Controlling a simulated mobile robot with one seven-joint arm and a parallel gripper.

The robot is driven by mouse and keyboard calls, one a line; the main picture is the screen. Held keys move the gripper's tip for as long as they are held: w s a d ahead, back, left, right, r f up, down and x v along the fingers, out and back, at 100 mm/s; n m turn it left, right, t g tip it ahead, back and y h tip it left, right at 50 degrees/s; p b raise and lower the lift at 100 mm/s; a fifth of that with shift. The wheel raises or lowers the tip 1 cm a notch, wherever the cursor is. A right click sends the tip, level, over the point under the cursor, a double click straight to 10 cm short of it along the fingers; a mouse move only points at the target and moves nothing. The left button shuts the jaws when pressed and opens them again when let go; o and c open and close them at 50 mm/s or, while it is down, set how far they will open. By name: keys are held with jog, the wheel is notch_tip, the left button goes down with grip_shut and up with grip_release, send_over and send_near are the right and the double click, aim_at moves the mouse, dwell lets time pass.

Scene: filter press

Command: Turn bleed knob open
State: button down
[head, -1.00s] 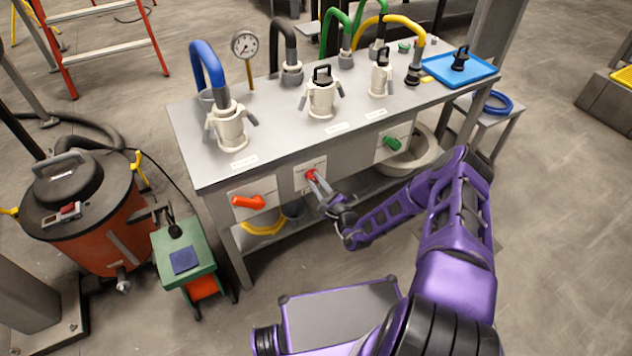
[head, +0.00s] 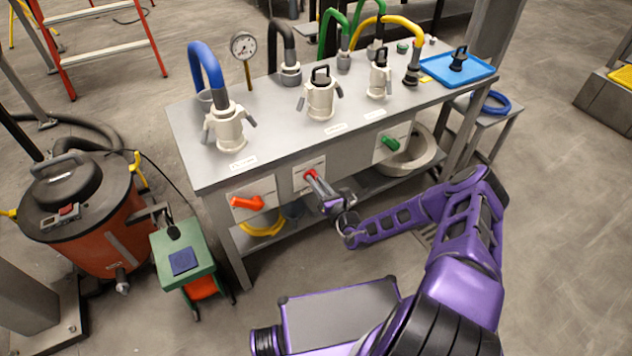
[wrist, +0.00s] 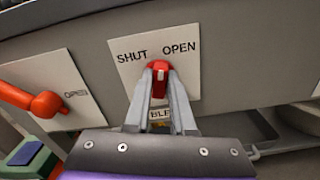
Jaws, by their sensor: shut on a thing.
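The red bleed knob (wrist: 159,80) sits on a white plate (wrist: 183,45) marked SHUT on the left and OPEN on the right, with a partly hidden label below. In the wrist view my gripper (wrist: 160,92) has one finger on each side of the knob, shut on it. A pale mark on the knob's face points roughly up, between the two words. In the head view the red knob (head: 310,174) shows at the front of the bench, at the tips of my gripper (head: 313,179).
An orange-red handle (head: 250,202) is left of the knob and a green handle (head: 390,143) right of it, both on the bench front. The bench top (head: 275,130) holds valve bodies with hoses. A green cart (head: 183,255) stands left on the floor.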

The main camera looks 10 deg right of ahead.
jog(key=m, duration=0.5)
jog(key=shift+d+f+m, duration=0.1)
jog(key=shift+d+m, duration=0.05)
jog(key=shift+m, duration=0.25)
dwell(0.4)
jog(key=c, duration=0.8)
grip_release()
jog(key=shift+o, duration=0.2)
jog(key=p+v, duration=0.1)
jog(key=v, duration=1.6)
jog(key=shift+s+p, duration=0.15)
jog(key=shift+p, duration=0.15)
